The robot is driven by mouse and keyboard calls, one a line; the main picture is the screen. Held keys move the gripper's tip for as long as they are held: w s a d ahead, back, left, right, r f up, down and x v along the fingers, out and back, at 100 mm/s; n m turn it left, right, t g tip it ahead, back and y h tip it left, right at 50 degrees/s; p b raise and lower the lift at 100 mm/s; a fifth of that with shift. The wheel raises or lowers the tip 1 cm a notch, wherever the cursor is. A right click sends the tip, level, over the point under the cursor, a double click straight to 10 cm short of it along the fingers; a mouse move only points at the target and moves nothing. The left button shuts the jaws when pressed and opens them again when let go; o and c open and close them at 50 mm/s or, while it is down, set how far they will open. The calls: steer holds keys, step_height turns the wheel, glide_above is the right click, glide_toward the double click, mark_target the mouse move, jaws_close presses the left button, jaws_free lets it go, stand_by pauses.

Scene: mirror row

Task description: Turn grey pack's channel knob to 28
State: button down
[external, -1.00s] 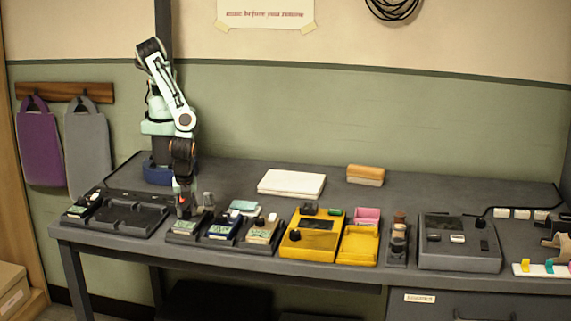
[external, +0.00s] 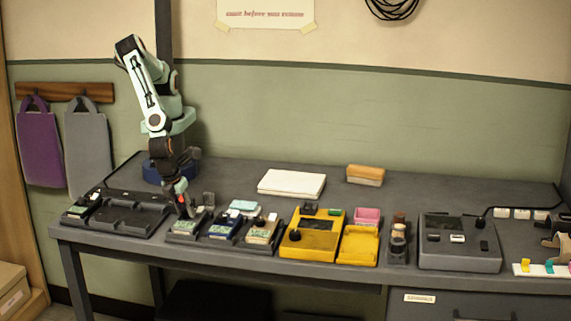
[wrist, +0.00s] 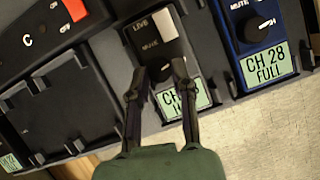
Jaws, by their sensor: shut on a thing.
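The grey pack (wrist: 150,32) sits in a dark tray in the wrist view, with its black knob (wrist: 162,74) between my fingertips. My gripper (wrist: 159,68) is shut on this channel knob, one finger on each side. The pack's green display (wrist: 171,100) reads "CH" and then digits partly hidden by a finger; I cannot tell the full number or the word below. In the external view my gripper (external: 184,210) reaches down onto the grey pack (external: 186,229), the leftmost in the group of three.
A blue pack (wrist: 240,45) reading "CH 28 FULL" stands close on the right. A tan pack (external: 262,231) is beyond it. At left is a dark tray (external: 130,218) with empty bays. A yellow unit (external: 315,242) stands further right.

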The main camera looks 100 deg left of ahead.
stand_by(0.3)
steer(key=c, duration=0.9)
jaws_free()
steer(key=v, duration=1.2)
steer(key=shift+a, duration=0.15)
